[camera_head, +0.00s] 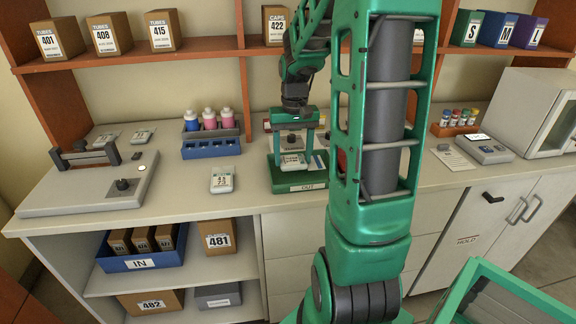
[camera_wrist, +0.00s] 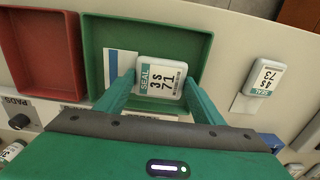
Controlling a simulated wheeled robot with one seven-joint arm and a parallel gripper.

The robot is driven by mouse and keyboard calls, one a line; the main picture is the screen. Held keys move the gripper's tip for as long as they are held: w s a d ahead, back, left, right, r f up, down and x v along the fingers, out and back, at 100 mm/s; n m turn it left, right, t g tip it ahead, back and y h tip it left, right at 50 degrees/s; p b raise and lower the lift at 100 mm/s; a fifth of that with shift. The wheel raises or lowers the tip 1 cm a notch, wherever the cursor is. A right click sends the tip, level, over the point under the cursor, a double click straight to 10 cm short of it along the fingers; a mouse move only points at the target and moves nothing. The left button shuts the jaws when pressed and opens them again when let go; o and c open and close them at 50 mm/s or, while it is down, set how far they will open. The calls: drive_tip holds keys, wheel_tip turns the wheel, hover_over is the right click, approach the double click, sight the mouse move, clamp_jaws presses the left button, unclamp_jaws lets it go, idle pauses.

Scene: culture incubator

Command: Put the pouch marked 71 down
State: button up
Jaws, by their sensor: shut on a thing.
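The pouch marked 71 (camera_wrist: 161,77) is white with a teal SEAL band and is held between the fingers of my gripper (camera_wrist: 158,88) in the wrist view. My gripper (camera_head: 292,158) is shut on it, over the green tray labelled OUT (camera_head: 303,187). In the wrist view the green tray (camera_wrist: 205,35) lies behind and around the pouch. I cannot tell whether the pouch touches the tray floor. A white card with a blue stripe (camera_wrist: 119,66) lies in the tray beside the pouch.
A pouch marked 73 (camera_wrist: 264,77) lies on the counter right of the tray in the wrist view. A red tray (camera_wrist: 42,45) stands beside the green one. In the head view, a blue bottle rack (camera_head: 211,147) stands left of the tray, and a sealer-like device (camera_head: 90,185) farther left.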

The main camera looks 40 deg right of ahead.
sight(293, 160)
drive_tip(key=shift+f, duration=1.55)
drive_tip(key=o, duration=1.1)
drive_tip(key=shift+f, duration=0.1)
wheel_tip(293, 160, up, 11)
drive_tip(key=shift+r, duration=0.15)
drive_tip(key=s+a+f, duration=0.1)
drive_tip(key=s+a, duration=0.2)
drive_tip(key=s, duration=0.4)
drive_tip(key=s+a+f, duration=0.1)
drive_tip(key=s+a, duration=0.3)
drive_tip(key=s, duration=0.2)
drive_tip(key=s+a+f, duration=0.2)
drive_tip(key=s+a, duration=0.1)
drive_tip(key=s, duration=0.4)
drive_tip(key=shift+s+a, duration=0.3)
drive_tip(key=shift+a, duration=0.05)
